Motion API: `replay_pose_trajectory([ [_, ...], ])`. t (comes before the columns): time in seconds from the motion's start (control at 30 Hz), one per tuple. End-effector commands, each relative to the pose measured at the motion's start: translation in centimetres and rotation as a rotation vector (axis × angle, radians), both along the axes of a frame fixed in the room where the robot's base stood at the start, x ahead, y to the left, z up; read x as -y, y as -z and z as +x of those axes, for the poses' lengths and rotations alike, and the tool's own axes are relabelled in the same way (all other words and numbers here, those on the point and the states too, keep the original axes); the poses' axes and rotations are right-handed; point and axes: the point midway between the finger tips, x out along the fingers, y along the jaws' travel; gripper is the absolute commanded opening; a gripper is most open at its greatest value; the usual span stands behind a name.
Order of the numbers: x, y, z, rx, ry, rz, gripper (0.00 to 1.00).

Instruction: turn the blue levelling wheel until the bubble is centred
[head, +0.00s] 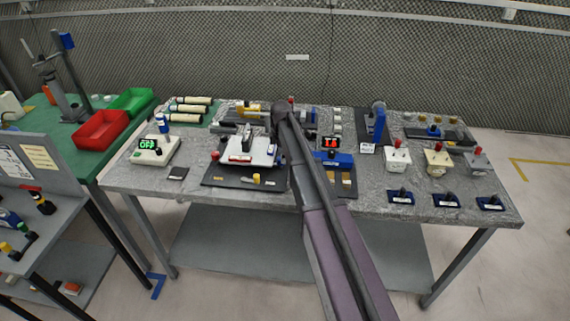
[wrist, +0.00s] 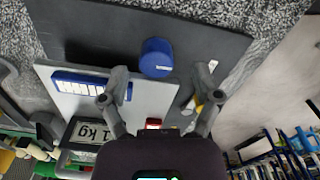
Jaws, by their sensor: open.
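The blue levelling wheel (wrist: 156,57) is a short round knob on a dark base plate, beside the edge of a white plate (wrist: 150,95) in the wrist view. My gripper (wrist: 162,80) is open. Its two fingers are spread to the left and right of the wheel, with clear gaps to it. A blue strip with white segments (wrist: 88,85) lies on the white plate left of the wheel. I cannot make out a bubble. In the head view the white plate (head: 262,146) stands on a dark base on the table, left of my arm. My gripper is not clear there.
On the grey table (head: 450,205) a meter reading OFF (head: 152,150) stands left, a blue device with a red display (head: 335,158) right. Several switch boxes stand farther right.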

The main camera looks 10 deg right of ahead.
Motion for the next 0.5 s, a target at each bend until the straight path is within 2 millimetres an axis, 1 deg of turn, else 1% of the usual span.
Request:
replay_pose_trajectory([
  [0.03,0.0,0.8,0.0,0.0,0.0,0.0,0.81],
  [0.2,0.0,1.8,0.0,0.0,0.0,0.0,0.81],
  [0.5,-0.1,2.4,0.0,0.0,-0.001,0.0,0.81],
])
